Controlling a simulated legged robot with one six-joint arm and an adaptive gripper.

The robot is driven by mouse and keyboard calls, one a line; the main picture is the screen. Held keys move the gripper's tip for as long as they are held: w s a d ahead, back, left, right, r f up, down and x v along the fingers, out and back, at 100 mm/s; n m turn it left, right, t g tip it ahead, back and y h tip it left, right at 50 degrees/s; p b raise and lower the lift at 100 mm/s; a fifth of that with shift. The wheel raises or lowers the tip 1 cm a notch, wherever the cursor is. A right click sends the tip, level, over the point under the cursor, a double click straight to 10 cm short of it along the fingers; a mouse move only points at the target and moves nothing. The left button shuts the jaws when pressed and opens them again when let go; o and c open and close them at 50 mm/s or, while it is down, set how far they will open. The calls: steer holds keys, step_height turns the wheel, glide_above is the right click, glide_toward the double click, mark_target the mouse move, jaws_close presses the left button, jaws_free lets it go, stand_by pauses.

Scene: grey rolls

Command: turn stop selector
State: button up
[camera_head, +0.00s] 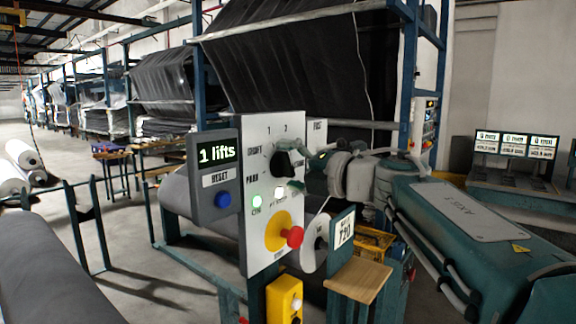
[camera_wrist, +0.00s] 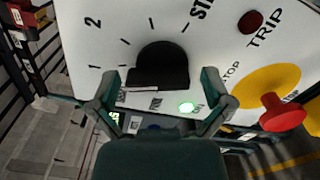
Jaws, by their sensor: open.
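The selector is a black knob (camera_head: 287,163) on a white upright control panel (camera_head: 259,225), with position marks around it. In the wrist view the knob (camera_wrist: 160,66) sits near the upper middle, with the marks 1 and 2 to its left and a partly cut-off label above right. My gripper (camera_head: 304,169) is beside the knob in the head view. In the wrist view my gripper (camera_wrist: 160,82) is open, one finger on each side of the knob's lower part. I cannot tell whether the fingers touch it. Nothing else is held.
A red mushroom button (camera_head: 292,237) on a yellow disc (camera_head: 277,231) juts out below the knob. A display box (camera_head: 215,176) reading "1 lifts", with a blue button (camera_head: 223,199), is fixed at left. A lit green lamp (camera_wrist: 187,107) lies below the knob.

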steer(key=shift+a, duration=0.1)
steer(key=c, duration=1)
steer(key=shift+c, duration=0.2)
steer(key=shift+m, duration=0.3)
steer(key=m, duration=0.3)
steer(key=shift+w+f+m, duration=0.1)
steer(key=shift+m, duration=0.3)
steer(key=m, duration=0.3)
steer(key=shift+d+m, duration=0.2)
steer(key=shift+m, duration=0.1)
steer(key=m, duration=0.4)
steer(key=shift+w+f, duration=0.15)
steer(key=shift+d+f+m, duration=0.1)
steer(key=shift+m, duration=1.7)
